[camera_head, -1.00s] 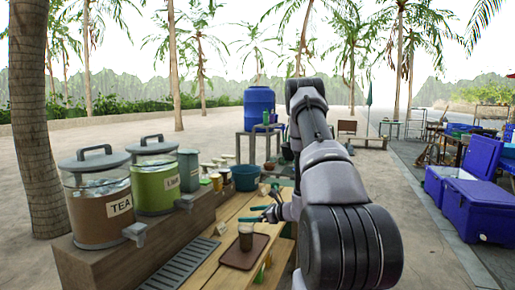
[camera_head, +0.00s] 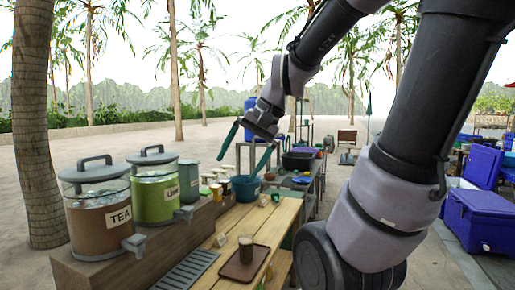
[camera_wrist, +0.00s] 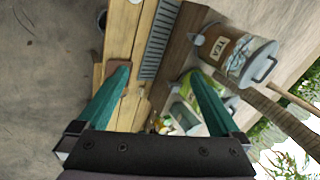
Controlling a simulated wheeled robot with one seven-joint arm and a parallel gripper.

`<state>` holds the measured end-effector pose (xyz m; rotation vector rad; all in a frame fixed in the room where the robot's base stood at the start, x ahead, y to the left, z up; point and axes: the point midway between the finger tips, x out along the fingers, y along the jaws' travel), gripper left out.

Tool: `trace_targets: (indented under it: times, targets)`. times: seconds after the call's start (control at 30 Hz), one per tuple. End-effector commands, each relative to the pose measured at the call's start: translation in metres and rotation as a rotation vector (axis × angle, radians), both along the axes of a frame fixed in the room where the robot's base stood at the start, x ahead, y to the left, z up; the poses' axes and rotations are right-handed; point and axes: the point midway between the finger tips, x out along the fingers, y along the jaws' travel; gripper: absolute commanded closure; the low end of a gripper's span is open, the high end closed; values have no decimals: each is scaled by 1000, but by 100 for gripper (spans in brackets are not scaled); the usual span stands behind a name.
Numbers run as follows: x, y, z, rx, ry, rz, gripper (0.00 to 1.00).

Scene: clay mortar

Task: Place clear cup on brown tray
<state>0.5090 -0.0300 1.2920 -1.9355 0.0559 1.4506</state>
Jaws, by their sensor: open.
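A clear cup (camera_head: 246,247) with dark brown contents stands upright on the brown tray (camera_head: 232,270), near the front of the wooden table. My gripper (camera_head: 236,168) is open and empty, raised well above and behind the tray in the head view. Its two green fingers also show in the wrist view (camera_wrist: 158,72), spread apart with nothing between them.
Tea (camera_head: 103,215) and lime (camera_head: 158,190) dispensers stand on a wooden ledge left of the wooden table (camera_head: 262,226). A drain grate (camera_head: 187,270) lies beside the tray. A blue-green bucket (camera_head: 245,188) and several small cups stand farther back. Blue coolers (camera_head: 482,222) are at the right.

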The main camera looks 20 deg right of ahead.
Motion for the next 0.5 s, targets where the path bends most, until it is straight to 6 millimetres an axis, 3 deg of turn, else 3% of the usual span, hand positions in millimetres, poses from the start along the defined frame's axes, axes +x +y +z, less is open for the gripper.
trace_targets:
  times: [0.2, 0.5]
  targets:
    - [-34, -20, 28, -221, -212, 73, 0]
    - [-41, -27, 36, -285, -271, 88, 0]
